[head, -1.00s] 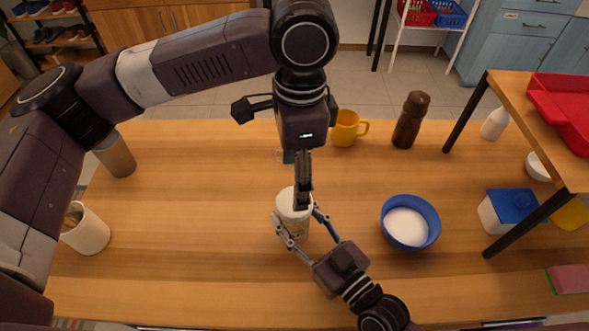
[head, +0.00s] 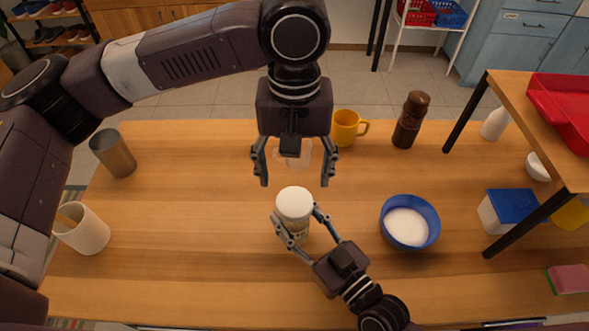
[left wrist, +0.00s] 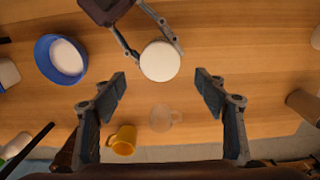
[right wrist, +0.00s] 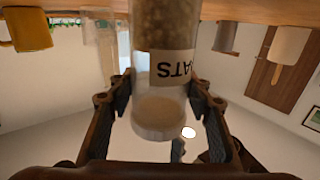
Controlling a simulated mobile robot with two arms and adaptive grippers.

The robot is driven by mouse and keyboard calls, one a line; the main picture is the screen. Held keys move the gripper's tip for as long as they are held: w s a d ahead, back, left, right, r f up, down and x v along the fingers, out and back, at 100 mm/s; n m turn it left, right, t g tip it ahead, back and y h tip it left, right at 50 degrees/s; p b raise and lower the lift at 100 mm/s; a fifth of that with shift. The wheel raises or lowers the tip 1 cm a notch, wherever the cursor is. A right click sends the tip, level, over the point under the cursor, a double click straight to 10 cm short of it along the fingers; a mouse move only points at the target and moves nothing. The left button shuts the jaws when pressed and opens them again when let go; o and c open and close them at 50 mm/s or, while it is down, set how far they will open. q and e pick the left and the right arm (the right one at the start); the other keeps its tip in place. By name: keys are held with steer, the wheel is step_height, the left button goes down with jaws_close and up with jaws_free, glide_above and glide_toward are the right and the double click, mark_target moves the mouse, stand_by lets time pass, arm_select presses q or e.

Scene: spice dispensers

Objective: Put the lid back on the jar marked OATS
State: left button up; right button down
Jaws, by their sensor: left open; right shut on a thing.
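The OATS jar (head: 297,226) stands on the table with a round white lid (head: 294,202) on its top. The lid shows as a pale disc in the left wrist view (left wrist: 160,61). In the right wrist view the jar (right wrist: 165,30) appears upside down, with its OATS label and oats inside. Whether the lid is fully seated is hard to tell. My right gripper (head: 303,226) is shut around the jar's side. My left gripper (head: 294,182) is open and empty, apart from the lid, above and behind it.
A clear glass (head: 300,155) and a yellow mug (head: 345,128) stand behind the jar. A blue bowl of white powder (head: 408,225) is to the right. A brown grinder (head: 411,120) stands at the back. A metal cup (head: 114,153) and a white holder (head: 84,230) are left.

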mark_target(294, 201)
stand_by(0.3)
arm_select(q)
steer(key=shift+f, duration=4.05)
